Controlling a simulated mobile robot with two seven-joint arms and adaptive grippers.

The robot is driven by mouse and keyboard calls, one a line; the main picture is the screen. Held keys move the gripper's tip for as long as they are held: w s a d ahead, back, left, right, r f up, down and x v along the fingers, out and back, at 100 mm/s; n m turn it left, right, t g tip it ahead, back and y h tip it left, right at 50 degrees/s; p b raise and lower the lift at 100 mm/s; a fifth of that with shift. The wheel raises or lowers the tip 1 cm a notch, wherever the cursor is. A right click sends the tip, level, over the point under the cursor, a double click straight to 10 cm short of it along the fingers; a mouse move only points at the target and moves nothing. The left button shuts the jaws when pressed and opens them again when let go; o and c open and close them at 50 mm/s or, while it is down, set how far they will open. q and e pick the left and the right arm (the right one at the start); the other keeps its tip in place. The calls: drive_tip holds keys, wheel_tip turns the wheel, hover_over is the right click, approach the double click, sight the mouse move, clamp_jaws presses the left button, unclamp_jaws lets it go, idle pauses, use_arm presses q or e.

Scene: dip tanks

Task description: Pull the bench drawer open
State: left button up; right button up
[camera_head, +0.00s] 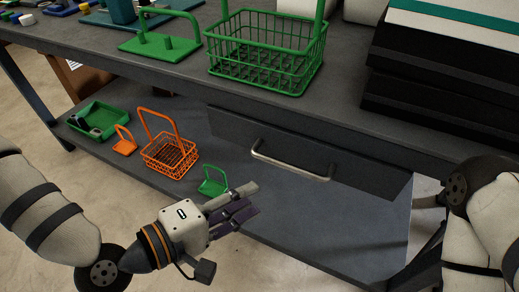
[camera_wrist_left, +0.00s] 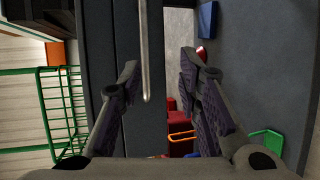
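The bench drawer (camera_head: 362,168) is a dark panel under the bench top, and it looks shut. Its pale metal bar handle (camera_head: 290,166) runs along the front. My left gripper (camera_head: 250,199) is open and empty, below and left of the handle in the head view, apart from it. In the left wrist view, the handle (camera_wrist_left: 145,50) appears between the two spread fingers of the left gripper (camera_wrist_left: 160,64), nearer the left finger, and neither finger closes on it. My right arm shows at the right edge of the head view; its gripper is out of sight.
The bench top (camera_head: 180,75) carries a green wire basket (camera_head: 265,70), a green stand (camera_head: 160,46) and black boxes (camera_head: 440,95). The lower shelf (camera_head: 290,215) holds a green tray (camera_head: 98,120), an orange basket (camera_head: 170,155) and a small green holder (camera_head: 213,184) close to my left gripper.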

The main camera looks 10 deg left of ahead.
sight(288, 164)
use_arm(q)
drive_tip(key=shift+t, duration=0.4)
drive_tip(key=x, duration=0.4)
drive_tip(key=r+x, duration=0.1)
drive_tip(key=x, duration=0.7)
drive_tip(key=shift+w+a+r, duration=0.15)
drive_tip(key=shift+w+r, duration=0.15)
drive_tip(key=shift+r, duration=0.05)
clamp_jaws()
